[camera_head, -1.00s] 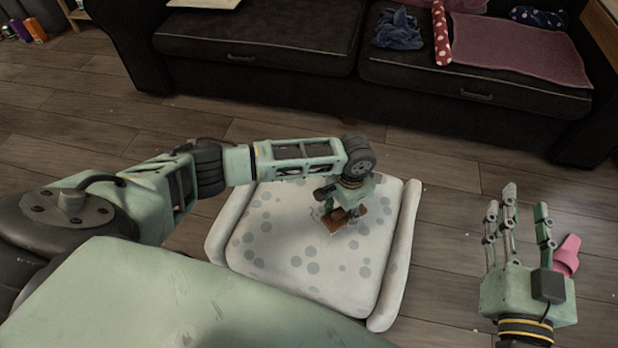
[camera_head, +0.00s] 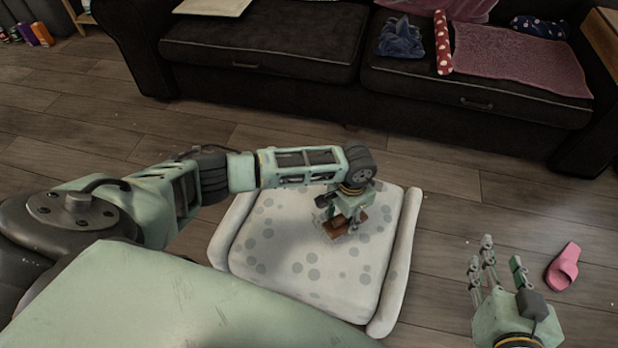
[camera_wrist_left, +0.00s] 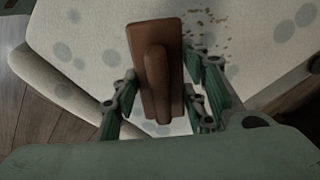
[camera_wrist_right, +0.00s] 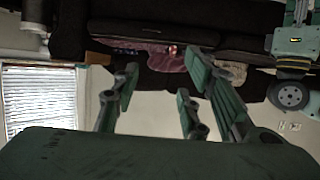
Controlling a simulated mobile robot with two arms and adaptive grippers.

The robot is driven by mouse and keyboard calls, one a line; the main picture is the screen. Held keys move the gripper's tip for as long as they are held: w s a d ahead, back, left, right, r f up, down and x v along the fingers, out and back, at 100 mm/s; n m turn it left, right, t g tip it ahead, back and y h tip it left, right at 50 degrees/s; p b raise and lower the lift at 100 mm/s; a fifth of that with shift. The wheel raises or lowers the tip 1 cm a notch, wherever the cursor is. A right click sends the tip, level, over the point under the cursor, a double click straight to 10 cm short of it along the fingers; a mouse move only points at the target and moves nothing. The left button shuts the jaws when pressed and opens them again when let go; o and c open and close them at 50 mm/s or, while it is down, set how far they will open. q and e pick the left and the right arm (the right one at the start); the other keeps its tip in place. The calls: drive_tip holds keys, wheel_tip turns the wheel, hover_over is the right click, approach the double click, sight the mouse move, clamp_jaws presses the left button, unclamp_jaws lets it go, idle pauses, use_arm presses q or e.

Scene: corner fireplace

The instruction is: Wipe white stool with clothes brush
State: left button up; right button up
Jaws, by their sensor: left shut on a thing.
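The white stool (camera_head: 300,262), padded and grey-spotted with a rolled edge at each side, stands on the floor in the middle of the head view. My left gripper (camera_head: 345,218) is over its upper right part, shut on the brown clothes brush (camera_head: 335,230). The brush (camera_wrist_left: 157,68) fills the middle of the left wrist view, with my left gripper's fingers (camera_wrist_left: 158,100) on both sides. It is at or just above the cushion; contact is hidden. Brown crumbs (camera_wrist_left: 210,30) lie on the stool beside it. My right gripper (camera_head: 492,268) is open and empty, right of the stool.
A dark sofa (camera_head: 265,45) stands along the back with a blue cloth (camera_head: 401,40), a red dotted roll (camera_head: 441,45) and a pink mat (camera_head: 520,62) on it. A pink slipper (camera_head: 563,267) lies on the floor at right. Wooden floor between the stool and the sofa is clear.

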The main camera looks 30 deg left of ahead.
use_arm(q)
drive_tip(key=shift+r+p, duration=0.4)
drive_tip(key=shift+p, duration=0.05)
drive_tip(key=shift+r+p, duration=0.4)
drive_tip(key=shift+p, duration=0.1)
drive_tip(key=shift+r+p, duration=0.45)
drive_tip(key=shift+p, duration=0.1)
drive_tip(key=shift+r+p, duration=0.45)
drive_tip(key=shift+p, duration=0.15)
use_arm(e)
drive_tip(key=shift+s+d+f+g+h, duration=0.65)
drive_tip(key=shift+s+d+f+g, duration=1.35)
drive_tip(key=shift+s, duration=1.95)
drive_tip(key=shift+s+d+f+g+h, duration=0.65)
drive_tip(key=shift+s+d+f+g, duration=0.45)
drive_tip(key=shift+s+f+g, duration=2.3)
use_arm(q)
drive_tip(key=shift+r+p, duration=0.85)
drive_tip(key=shift+p, duration=0.2)
drive_tip(key=shift+r+p, duration=0.35)
drive_tip(key=shift+p, duration=0.1)
use_arm(e)
drive_tip(key=shift+d+f+m+t, duration=0.15)
drive_tip(key=shift+f+m+t, duration=0.15)
drive_tip(key=shift+f, duration=1.45)
